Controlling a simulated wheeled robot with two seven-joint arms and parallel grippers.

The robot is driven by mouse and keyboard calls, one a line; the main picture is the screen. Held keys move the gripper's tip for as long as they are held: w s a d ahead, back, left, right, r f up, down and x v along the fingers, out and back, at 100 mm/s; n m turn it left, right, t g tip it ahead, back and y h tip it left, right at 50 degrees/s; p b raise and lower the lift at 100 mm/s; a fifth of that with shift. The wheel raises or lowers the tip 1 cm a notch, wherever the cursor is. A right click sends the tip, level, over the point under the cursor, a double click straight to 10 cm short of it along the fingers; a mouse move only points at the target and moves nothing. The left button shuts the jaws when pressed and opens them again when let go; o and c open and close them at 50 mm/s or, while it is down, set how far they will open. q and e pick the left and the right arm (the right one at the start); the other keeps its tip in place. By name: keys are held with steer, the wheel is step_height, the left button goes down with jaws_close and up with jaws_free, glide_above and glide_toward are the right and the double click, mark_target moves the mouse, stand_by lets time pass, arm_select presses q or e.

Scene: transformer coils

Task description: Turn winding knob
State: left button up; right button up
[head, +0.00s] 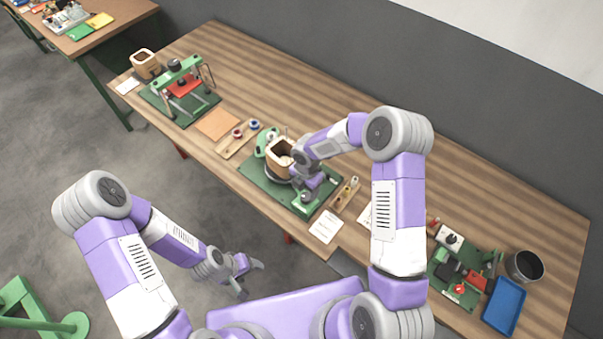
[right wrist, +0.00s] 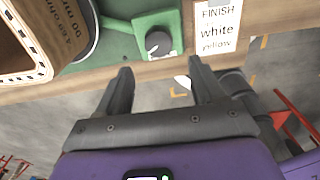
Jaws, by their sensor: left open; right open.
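The winding knob (right wrist: 158,43) is a dark round knob with a light pointer mark on a green bracket (right wrist: 155,20) in the right wrist view. My right gripper (right wrist: 162,82) is open, its two fingers apart and empty. The fingertips lie just short of the knob, one to either side of its line, with no contact visible. In the head view the right gripper (head: 311,184) is over the front right of the green winding base (head: 262,180). A wooden coil box (head: 279,160) stands on that base, and it also shows in the right wrist view (right wrist: 60,25). My left gripper (head: 241,277) is open and empty, in front of the table.
A card reading FINISH, white, yellow (right wrist: 217,27) lies right of the bracket. A wooden strip with small parts (head: 344,196) is beside the base. A green press stand (head: 182,95) is to the left, a blue tray (head: 504,306) and dark cup (head: 524,266) to the right.

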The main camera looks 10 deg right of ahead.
mark_target(306, 197)
steer(key=shift+w+d+r+n, duration=0.2)
steer(key=shift+w+r+n, duration=0.05)
steer(key=shift+r+n, duration=0.05)
steer(key=shift+f, duration=0.35)
step_height(306, 197, down, 5)
steer(key=shift+s+f, duration=0.15)
steer(key=shift+f, duration=0.65)
